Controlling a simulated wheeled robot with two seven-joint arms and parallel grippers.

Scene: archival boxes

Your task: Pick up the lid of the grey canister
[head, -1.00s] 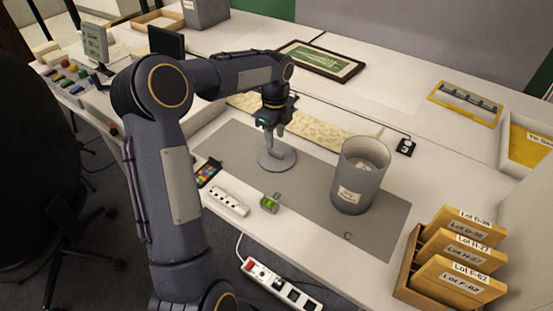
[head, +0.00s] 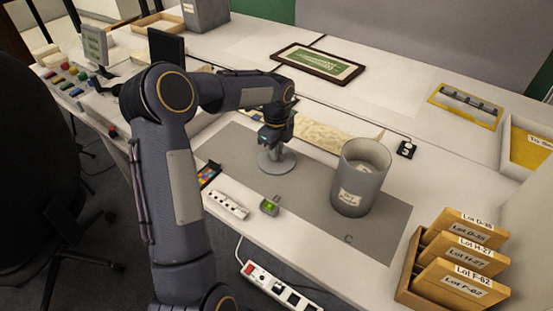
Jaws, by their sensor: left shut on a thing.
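The grey canister (head: 352,205) stands upright and open-topped on the grey mat, with a pale label on its front and something pale inside. Its round grey lid (head: 283,169) lies on the mat to the left of the canister, apart from it. My left gripper (head: 274,147) points down over the middle of the lid and is shut on it; the fingers hide the grip point. The lid appears to rest on the mat. My right gripper is not in view.
A wooden box of lot-labelled folders (head: 455,262) stands at the right front. A framed green picture (head: 318,63) lies behind. The mat (head: 310,200) is bare before the canister.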

